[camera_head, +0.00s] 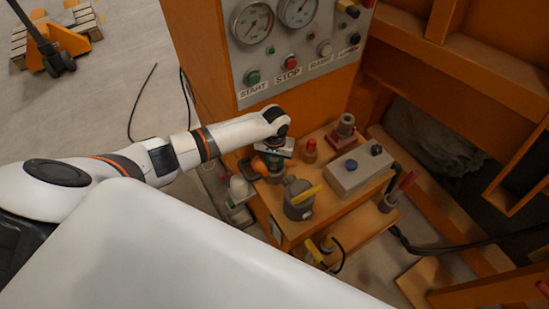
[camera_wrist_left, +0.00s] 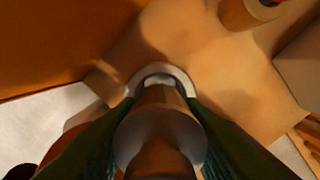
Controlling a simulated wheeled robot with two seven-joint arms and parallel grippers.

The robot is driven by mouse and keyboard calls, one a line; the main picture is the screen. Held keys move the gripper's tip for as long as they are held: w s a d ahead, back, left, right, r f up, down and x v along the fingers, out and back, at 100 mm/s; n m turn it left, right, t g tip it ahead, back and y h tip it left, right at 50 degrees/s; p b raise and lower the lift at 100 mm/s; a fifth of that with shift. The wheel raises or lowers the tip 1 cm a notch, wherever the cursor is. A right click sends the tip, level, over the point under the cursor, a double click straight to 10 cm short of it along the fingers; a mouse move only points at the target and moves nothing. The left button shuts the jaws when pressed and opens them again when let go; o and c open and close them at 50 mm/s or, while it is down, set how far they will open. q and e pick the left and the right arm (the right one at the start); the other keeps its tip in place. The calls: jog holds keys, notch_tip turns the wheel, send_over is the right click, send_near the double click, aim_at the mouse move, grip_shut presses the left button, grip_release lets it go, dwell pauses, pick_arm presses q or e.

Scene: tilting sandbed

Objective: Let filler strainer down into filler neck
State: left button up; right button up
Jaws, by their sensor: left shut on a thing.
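My left gripper (camera_head: 274,150) reaches down over the near-left part of an orange bench top. In the left wrist view its two dark green finger pads (camera_wrist_left: 160,140) close from both sides on a round, brownish metal piece, which I take to be the filler strainer (camera_wrist_left: 160,128). A pale grey ring, likely the filler neck (camera_wrist_left: 181,75), shows just beyond the strainer, lined up with it. I cannot tell whether the strainer's lower end is above the ring or inside it. In the head view the gripper hides most of both. My right gripper is not in view.
A red knob (camera_head: 310,151), a red fitting (camera_head: 343,132) and a grey switch box (camera_head: 356,172) stand to the right. The gauge panel (camera_head: 290,68) rises behind.

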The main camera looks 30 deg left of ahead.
pick_arm(q)
jog(key=shift+f+b, duration=0.5)
jog(key=shift+f, duration=0.45)
jog(key=shift+r, duration=0.1)
jog(key=shift+r+p, duration=0.6)
jog(key=shift+p, duration=0.3)
jog(key=shift+p, duration=0.9)
dwell(1.1)
jog(key=shift+f+b, duration=0.5)
jog(key=shift+f, duration=0.2)
jog(key=o, duration=1.1)
jog(key=shift+c, duration=0.2)
notch_tip(320, 180, up, 12)
jog(key=shift+r+p, duration=0.1)
jog(key=shift+p, duration=0.45)
